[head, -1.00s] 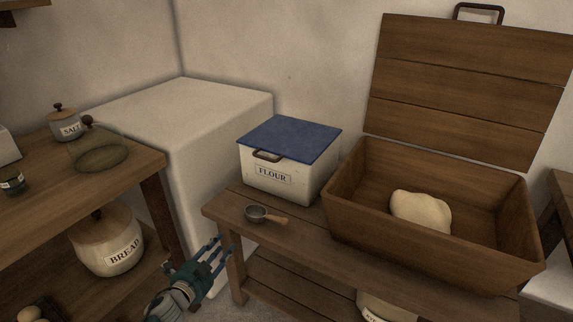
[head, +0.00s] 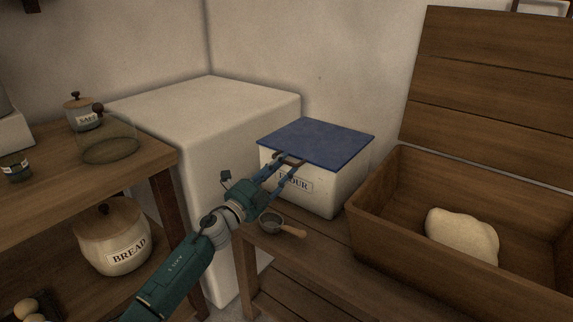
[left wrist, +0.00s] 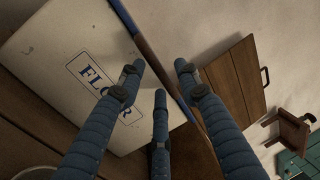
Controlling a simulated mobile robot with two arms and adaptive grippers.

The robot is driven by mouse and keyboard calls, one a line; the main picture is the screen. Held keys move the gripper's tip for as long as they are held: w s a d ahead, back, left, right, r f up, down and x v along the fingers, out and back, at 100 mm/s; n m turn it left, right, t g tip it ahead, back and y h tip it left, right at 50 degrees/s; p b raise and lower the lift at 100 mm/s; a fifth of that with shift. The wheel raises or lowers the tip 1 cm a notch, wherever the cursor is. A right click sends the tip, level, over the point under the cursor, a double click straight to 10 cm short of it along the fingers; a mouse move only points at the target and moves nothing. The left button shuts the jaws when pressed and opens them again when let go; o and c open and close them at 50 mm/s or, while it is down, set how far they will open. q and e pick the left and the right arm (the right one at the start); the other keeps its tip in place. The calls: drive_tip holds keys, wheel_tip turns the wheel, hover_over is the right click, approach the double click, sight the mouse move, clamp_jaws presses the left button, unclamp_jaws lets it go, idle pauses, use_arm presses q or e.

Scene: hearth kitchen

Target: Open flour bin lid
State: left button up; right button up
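The flour bin (head: 325,192) is a white box labelled FLOUR on the bench, and its label also shows in the left wrist view (left wrist: 60,62). Its flat blue lid (head: 318,143) lies shut on top. My left gripper (head: 290,160) is at the lid's front edge, where the dark handle is mostly hidden behind the fingers. In the left wrist view the blue fingers (left wrist: 158,75) are spread apart, with the lid edge running between them. I cannot tell whether they touch the handle. My right gripper is not in view.
A small metal scoop (head: 270,222) lies on the bench (head: 310,255) just below my left gripper. An open wooden trough (head: 400,245) holding dough (head: 462,236) stands right of the bin. A white block (head: 200,125) stands behind left, and a shelf with a bread crock (head: 112,240) is at left.

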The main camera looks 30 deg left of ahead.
use_arm(q)
drive_tip(key=shift+x, duration=0.95)
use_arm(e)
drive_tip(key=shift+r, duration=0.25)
use_arm(q)
clamp_jaws()
drive_tip(key=shift+r, duration=0.15)
